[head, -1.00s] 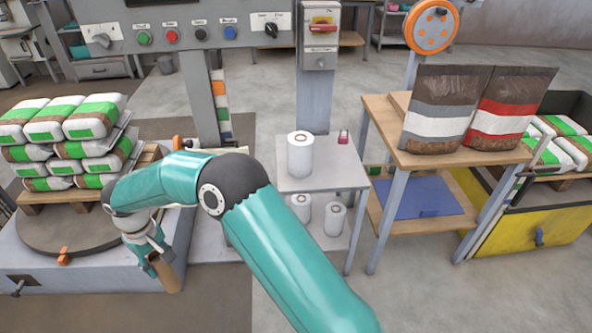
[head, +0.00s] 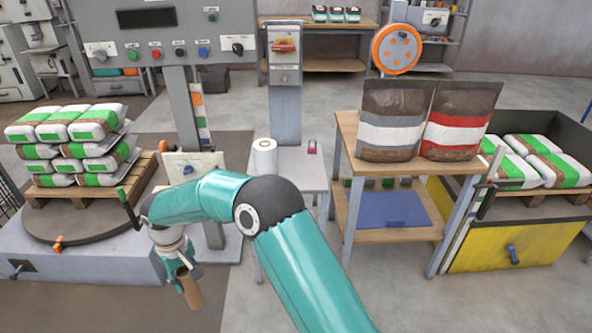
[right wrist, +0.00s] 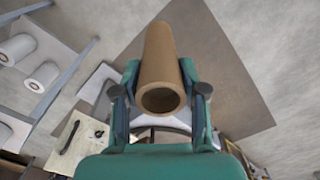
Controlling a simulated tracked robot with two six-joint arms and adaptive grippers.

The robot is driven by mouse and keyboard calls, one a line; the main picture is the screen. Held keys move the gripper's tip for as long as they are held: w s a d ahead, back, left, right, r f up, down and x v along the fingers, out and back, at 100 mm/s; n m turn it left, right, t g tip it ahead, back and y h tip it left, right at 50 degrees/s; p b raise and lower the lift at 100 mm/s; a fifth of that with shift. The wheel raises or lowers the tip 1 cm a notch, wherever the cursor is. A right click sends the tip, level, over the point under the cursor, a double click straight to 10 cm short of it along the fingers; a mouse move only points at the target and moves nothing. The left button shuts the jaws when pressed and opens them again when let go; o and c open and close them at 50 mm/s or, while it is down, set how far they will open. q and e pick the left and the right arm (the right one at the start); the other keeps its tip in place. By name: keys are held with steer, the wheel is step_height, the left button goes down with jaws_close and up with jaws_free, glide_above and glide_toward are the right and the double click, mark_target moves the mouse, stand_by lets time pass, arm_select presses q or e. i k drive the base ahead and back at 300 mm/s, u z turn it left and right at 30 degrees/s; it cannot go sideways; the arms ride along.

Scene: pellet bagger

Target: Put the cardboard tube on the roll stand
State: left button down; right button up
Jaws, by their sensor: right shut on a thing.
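My right gripper (head: 184,272) is shut on the brown cardboard tube (head: 191,291), which hangs tilted below it over the floor in front of the grey machine base. In the right wrist view the tube (right wrist: 161,50) lies between both fingers of the right gripper (right wrist: 160,75), and its hollow near end faces the camera. The hidden part of the tube is behind the fingers. I cannot tell for sure which thing is the roll stand. My left gripper is not in view.
A small grey table (head: 308,182) carries a white roll (head: 264,158), partly behind my arm. A wooden bench (head: 350,128) with two filled bags stands to its right. A pallet of stacked bags (head: 75,140) is at left. Bare floor lies in front of the bench.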

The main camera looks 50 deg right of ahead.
mark_target(306, 171)
steer(key=u, duration=0.6)
steer(key=i, duration=0.15)
steer(key=z, duration=2.05)
steer(key=i, duration=0.95)
steer(key=u, duration=0.25)
